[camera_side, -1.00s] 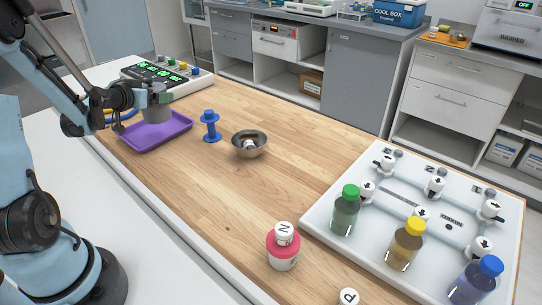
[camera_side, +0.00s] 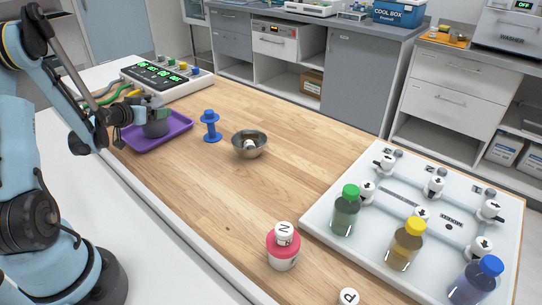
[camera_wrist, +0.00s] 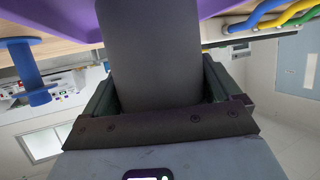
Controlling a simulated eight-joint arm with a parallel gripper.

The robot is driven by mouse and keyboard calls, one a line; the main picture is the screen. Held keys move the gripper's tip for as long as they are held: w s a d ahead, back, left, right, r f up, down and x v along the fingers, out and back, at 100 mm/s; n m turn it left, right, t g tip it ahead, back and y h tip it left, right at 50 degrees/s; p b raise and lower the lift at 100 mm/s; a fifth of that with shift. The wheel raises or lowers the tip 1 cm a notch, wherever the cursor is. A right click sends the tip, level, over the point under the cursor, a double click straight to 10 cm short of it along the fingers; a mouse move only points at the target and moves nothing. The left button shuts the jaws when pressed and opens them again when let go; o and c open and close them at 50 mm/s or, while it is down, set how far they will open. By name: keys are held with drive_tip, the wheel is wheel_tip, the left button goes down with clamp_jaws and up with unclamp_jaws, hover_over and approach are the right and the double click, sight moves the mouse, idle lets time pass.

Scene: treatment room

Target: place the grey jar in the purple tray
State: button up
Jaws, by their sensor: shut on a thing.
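The grey jar (camera_side: 157,126) is over the purple tray (camera_side: 172,134) in the side view, low down, at or very near the tray floor; I cannot tell whether it touches. My gripper (camera_side: 146,112) is shut on the jar. In the wrist view the jar (camera_wrist: 150,55) fills the space between the fingers of my gripper (camera_wrist: 157,95). The purple tray (camera_wrist: 222,7) spans the top of that view behind the jar. The jar's lower part is partly hidden by my gripper in the side view.
A blue spool-shaped stand (camera_side: 211,127) and a metal bowl (camera_side: 262,150) stand right of the tray. A display unit (camera_side: 168,78) with cables sits behind it. A white board with bottles (camera_side: 440,190) and a pink jar (camera_side: 283,251) are farther right.

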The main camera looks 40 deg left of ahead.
drive_tip(key=shift+f, duration=0.1)
drive_tip(key=o, duration=1)
drive_tip(key=v, duration=0.7)
drive_tip(key=shift+s+d+r, duration=0.15)
drive_tip(key=shift+s+r, duration=0.05)
drive_tip(key=shift+r, duration=0.05)
